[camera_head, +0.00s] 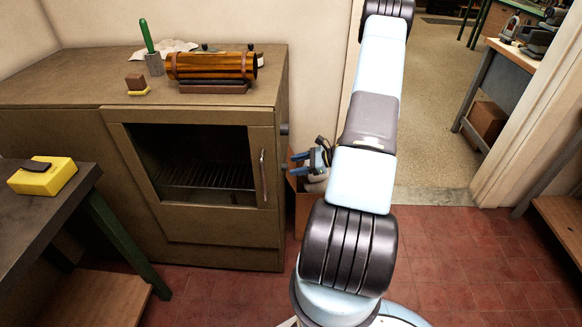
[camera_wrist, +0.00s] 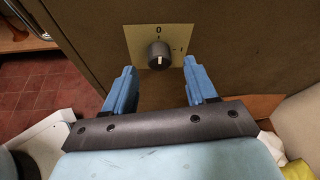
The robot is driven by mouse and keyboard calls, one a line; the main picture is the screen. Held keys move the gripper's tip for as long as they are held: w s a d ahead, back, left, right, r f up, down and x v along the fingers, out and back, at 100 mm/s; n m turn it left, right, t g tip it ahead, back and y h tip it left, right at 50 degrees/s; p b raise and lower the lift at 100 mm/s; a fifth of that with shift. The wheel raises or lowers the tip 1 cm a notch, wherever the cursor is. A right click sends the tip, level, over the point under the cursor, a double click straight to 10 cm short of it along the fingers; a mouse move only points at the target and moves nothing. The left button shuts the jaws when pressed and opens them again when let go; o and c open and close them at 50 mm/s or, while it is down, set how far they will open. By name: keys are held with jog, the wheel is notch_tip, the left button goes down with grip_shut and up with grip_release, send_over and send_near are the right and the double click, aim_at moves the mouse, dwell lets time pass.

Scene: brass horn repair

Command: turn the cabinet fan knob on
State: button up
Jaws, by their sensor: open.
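The cabinet (camera_head: 195,250) is a brown box with a windowed door, standing against the wall at left. Its fan knob (camera_wrist: 159,55) is dark and round, on a pale plate (camera_wrist: 135,45) marked 0 at the top and I at the right. A white line shows on the lower part of the knob's face. In the head view, small dark knobs stick out of the cabinet's right side. My gripper (camera_wrist: 161,78) is open with blue fingers, one on each side below the knob, apart from it. In the head view my gripper (camera_head: 303,164) is beside the cabinet's right side.
A door handle (camera_head: 263,178) is on the cabinet's front. A cardboard box (camera_head: 303,212) stands under my gripper. A dark table (camera_head: 35,215) is at left; the doorway is at right.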

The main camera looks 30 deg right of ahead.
aim_at(285, 167)
jog(key=shift+x, duration=1.25)
jog(key=c, duration=1.1)
